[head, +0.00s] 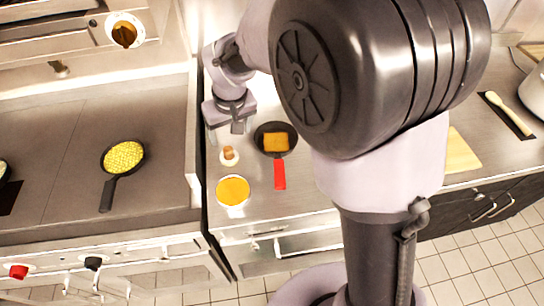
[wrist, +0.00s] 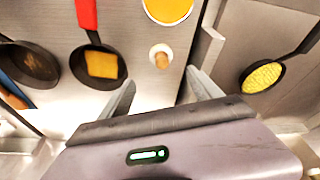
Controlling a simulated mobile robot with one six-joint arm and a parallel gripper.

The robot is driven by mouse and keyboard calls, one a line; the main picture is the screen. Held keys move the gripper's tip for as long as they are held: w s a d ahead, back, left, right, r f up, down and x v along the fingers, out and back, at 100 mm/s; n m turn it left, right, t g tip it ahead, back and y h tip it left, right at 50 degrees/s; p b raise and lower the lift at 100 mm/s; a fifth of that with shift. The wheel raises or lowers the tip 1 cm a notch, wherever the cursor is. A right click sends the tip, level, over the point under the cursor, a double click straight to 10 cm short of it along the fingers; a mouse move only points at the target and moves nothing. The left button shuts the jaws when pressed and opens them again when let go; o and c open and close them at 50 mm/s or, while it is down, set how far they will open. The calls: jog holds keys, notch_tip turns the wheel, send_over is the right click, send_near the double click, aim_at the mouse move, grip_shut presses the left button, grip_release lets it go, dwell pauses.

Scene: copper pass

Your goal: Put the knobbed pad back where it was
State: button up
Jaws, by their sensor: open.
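The knobbed pad looks to be the small pale round piece with a brown knob (head: 229,156), standing on the steel counter between a dark pan and a round dish. It also shows in the wrist view (wrist: 160,58), upright and apart from its neighbours. My gripper (head: 226,135) is open and empty, just behind the pad in the head view. In the wrist view my fingers (wrist: 160,88) are spread apart, with the pad beyond the gap between them. Neither finger visibly touches it.
A dark pan with a red handle (head: 279,175) holds an orange-brown square. A round white dish with orange contents (head: 233,190) stands in front of the pad. A raised edge (head: 193,130) separates the stove, where a pan of yellow food (head: 123,156) sits. Another pan (wrist: 30,66) lies left.

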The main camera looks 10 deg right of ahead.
jog(key=s+d+r+m+t, duration=0.1)
jog(key=s+d+r+m, duration=0.2)
jog(key=s+d+r, duration=0.45)
jog(key=s+d+r+m+t, duration=0.1)
jog(key=s+d+r+m, duration=0.1)
jog(key=s, duration=0.6)
jog(key=s+d+r+m+y, duration=0.1)
jog(key=s+r+m, duration=0.1)
jog(key=s, duration=0.7)
jog(key=shift+d+m+t, duration=0.4)
jog(key=shift+m, duration=0.1)
